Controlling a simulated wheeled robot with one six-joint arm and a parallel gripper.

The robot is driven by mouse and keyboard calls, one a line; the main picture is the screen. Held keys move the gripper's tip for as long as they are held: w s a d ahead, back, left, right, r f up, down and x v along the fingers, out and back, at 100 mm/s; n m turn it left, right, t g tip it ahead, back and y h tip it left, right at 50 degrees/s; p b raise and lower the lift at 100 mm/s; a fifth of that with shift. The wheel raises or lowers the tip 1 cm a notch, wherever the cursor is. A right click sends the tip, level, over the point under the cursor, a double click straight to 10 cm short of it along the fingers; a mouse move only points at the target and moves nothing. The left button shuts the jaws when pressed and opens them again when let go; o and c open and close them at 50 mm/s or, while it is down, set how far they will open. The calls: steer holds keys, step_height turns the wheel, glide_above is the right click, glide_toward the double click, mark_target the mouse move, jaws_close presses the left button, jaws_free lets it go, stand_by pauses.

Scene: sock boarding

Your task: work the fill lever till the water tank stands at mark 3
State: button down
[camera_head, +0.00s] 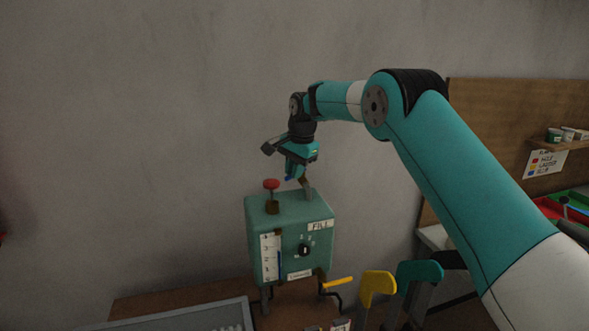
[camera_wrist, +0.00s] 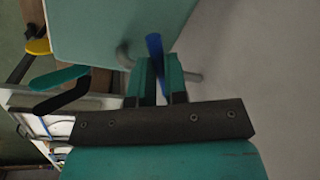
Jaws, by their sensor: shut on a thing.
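The water tank (camera_head: 290,223) is a green box labelled FILL, standing on a brown bench. A white gauge strip (camera_head: 266,258) with numbered marks is on its front; a dark blue column (camera_head: 280,264) runs beside it, its top too small to read exactly. The fill lever, with a blue grip (camera_wrist: 154,46) and grey metal parts, is at the tank's top right. My gripper (camera_head: 293,174) is above the tank's top, shut on the blue grip. In the wrist view my gripper (camera_wrist: 161,75) has its two teal fingers either side of the grip. The fingers partly hide the lever.
A red knob (camera_head: 271,184) stands on the tank's top left, and a black dial (camera_head: 304,250) is on its front. A yellow handle (camera_head: 338,282) juts out low right. Yellow (camera_head: 378,282) and teal (camera_head: 420,270) foot-shaped forms stand to the right. A grey tray (camera_head: 195,318) lies front left.

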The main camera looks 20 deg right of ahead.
steer(key=m+p, duration=0.1)
steer(key=w+m+p, duration=0.1)
steer(key=m+p, duration=0.1)
steer(key=shift+a+r+h, duration=0.2)
steer(key=shift+a+h, duration=0.1)
steer(key=shift+a, duration=0.05)
steer(key=shift+w+a+f+m+h+p, duration=0.15)
steer(key=shift+w+m+p, duration=0.15)
steer(key=shift+m, duration=0.35)
steer(key=shift+w+d+r+m+h+p, duration=0.1)
steer(key=shift+w+m+p, duration=0.1)
steer(key=shift+m+p, duration=0.3)
steer(key=shift+w+a+f+m+h+p, duration=0.15)
steer(key=shift+w+m+p, duration=0.1)
steer(key=shift+m, duration=0.5)
steer(key=shift+d, duration=0.1)
steer(key=c, duration=1.1)
jaws_free()
steer(key=shift+c, duration=0.2)
steer(key=s+r+b, duration=0.1)
steer(key=s+r, duration=0.2)
steer(key=r, duration=1.4)
steer(key=shift+s, duration=0.15)
